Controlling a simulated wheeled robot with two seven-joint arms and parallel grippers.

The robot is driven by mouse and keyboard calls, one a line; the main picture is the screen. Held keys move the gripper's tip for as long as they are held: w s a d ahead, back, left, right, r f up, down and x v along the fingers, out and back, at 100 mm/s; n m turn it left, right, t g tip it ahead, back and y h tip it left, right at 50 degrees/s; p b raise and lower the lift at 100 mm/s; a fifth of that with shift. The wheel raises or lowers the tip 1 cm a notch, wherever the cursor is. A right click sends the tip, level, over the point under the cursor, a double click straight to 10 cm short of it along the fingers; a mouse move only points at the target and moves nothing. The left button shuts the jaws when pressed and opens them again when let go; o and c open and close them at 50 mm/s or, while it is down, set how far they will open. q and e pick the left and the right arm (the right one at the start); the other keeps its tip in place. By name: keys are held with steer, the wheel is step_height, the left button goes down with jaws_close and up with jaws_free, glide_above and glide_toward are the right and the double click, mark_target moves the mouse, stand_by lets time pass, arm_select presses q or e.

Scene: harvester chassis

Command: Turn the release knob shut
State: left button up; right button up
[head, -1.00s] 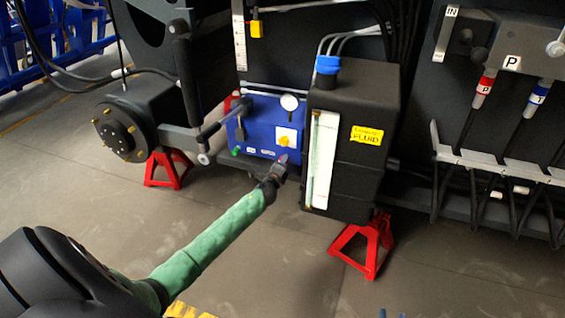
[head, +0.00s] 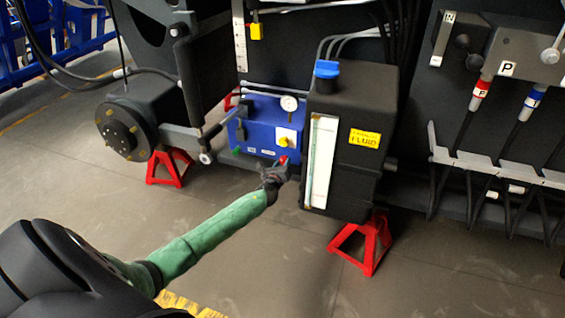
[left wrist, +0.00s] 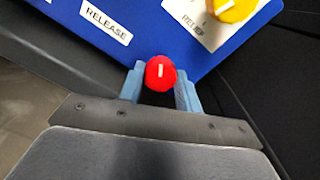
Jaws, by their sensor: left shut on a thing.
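The release knob (left wrist: 160,73) is red with a short white line on its face, in the left wrist view. It sits near the lower edge of the blue panel (left wrist: 140,40), close to the RELEASE label (left wrist: 106,21). My left gripper (left wrist: 160,86) is shut on the knob, one light-blue finger at each side. The white line stands nearly upright in that view. In the head view the left gripper (head: 279,172) is at the lower right of the blue box (head: 262,127), with a bit of the red knob (head: 283,160) showing. My right gripper does not show.
A yellow knob (left wrist: 232,8) on a white RELIEF plate is above and right of the red knob. The black fluid tank (head: 355,140) with a blue cap stands close right of my left gripper. Red stands (head: 366,243) are on the floor. The floor in front is clear.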

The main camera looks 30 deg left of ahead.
arm_select(q)
steer(key=m+p, duration=0.2)
steer(key=m, duration=0.3)
steer(key=shift+f+p, duration=0.1)
steer(key=shift+p, duration=0.2)
steer(key=shift+m, duration=0.8)
steer(key=shift+f+p, duration=0.1)
steer(key=shift+p, duration=0.2)
steer(key=o, duration=1)
steer(key=v, duration=0.7)
steer(key=shift+s, duration=0.35)
steer(key=shift+d, duration=0.1)
